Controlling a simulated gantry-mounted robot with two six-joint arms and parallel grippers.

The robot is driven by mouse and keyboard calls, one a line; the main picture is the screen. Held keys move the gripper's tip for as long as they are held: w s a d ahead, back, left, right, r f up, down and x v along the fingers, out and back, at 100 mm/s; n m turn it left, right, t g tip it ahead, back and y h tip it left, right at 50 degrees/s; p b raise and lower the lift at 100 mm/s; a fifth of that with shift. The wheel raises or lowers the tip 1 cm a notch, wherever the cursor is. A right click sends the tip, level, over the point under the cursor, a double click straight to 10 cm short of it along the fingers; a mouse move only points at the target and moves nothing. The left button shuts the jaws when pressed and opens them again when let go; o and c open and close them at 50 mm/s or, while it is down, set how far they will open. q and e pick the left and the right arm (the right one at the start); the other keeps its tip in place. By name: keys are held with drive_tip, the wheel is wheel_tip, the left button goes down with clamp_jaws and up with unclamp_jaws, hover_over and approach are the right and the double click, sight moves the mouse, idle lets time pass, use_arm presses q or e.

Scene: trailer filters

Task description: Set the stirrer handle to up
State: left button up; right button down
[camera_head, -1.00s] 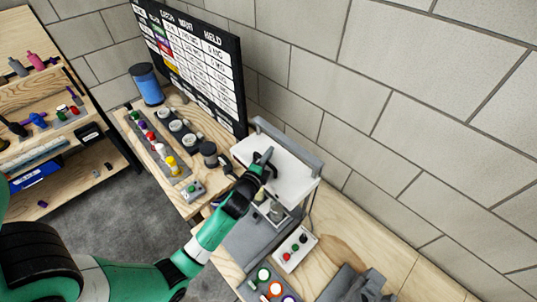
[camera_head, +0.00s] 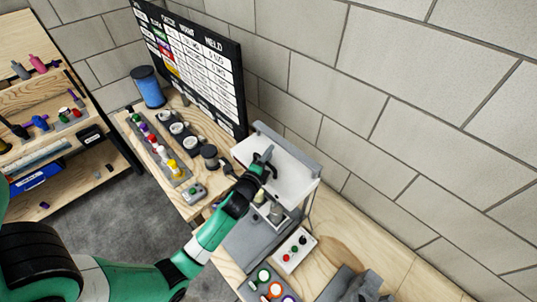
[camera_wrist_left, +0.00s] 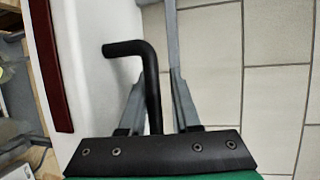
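The stirrer is a white-topped unit (camera_head: 294,178) on the bench in the head view. Its handle looks like the black L-shaped bar (camera_wrist_left: 150,75) in the left wrist view, with its bent end pointing left. My left gripper (camera_head: 264,157) is at the left part of the white top. In the left wrist view my left gripper (camera_wrist_left: 153,95) has its two grey fingers apart, with the bar running between them. A gap shows on the right side of the bar; contact on the left side is unclear. My right gripper is not in view.
A control box with coloured buttons (camera_head: 295,250) sits in front of the stirrer. Left of it are a row of coloured bottles (camera_head: 160,150), dark round pots (camera_head: 209,155) and a blue cylinder (camera_head: 147,86). A block wall stands behind.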

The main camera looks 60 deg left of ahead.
use_arm(q)
drive_tip(key=v, duration=1.1)
drive_tip(key=shift+s+d, duration=0.2)
drive_tip(key=shift+s, duration=0.05)
